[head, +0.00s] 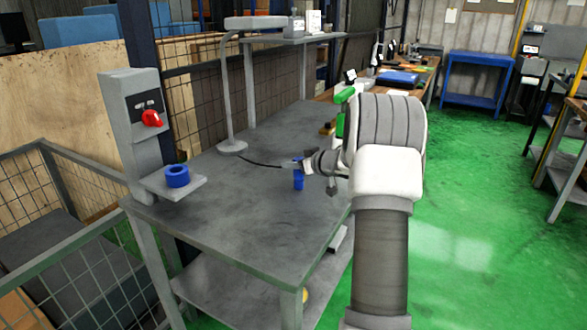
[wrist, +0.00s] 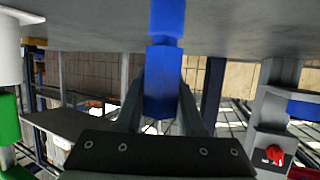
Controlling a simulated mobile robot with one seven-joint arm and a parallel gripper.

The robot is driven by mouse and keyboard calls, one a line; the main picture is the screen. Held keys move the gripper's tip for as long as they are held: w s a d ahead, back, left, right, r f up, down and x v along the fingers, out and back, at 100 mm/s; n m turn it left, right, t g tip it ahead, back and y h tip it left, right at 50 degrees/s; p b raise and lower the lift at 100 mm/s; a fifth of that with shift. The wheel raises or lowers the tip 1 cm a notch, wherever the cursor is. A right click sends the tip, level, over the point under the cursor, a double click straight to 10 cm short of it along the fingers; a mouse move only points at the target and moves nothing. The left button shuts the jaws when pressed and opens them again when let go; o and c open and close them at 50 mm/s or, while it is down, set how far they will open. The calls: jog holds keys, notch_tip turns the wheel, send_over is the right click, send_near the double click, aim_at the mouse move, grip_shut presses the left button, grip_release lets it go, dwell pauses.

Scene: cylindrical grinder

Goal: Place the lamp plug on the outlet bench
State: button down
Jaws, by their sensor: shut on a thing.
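The blue lamp plug (head: 298,181) is between the fingers of my gripper (head: 300,166), above the grey bench (head: 225,215). In the wrist view my gripper (wrist: 161,105) is shut on the plug (wrist: 163,75). A black cable (head: 262,162) runs from the base of the grey lamp (head: 232,147) towards the plug. A grey post with a red switch (head: 151,118) stands at the bench's left end, with a blue round socket (head: 177,176) on its small shelf. The plug is well right of this socket. Whether the plug touches the bench top is hard to tell.
A raised shelf (head: 290,38) with small boxes stands at the back of the bench. Wire mesh fencing (head: 95,275) is at the left. The bench top between the plug and the socket looks clear. Open green floor (head: 470,220) lies to the right.

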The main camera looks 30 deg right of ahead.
jog(key=shift+f, duration=0.1)
jog(key=c, duration=0.5)
grip_release()
jog(key=shift+s+r, duration=0.15)
jog(key=shift+r, duration=0.1)
jog(key=p+v, duration=0.3)
jog(key=v, duration=0.8)
jog(key=shift+s, duration=0.35)
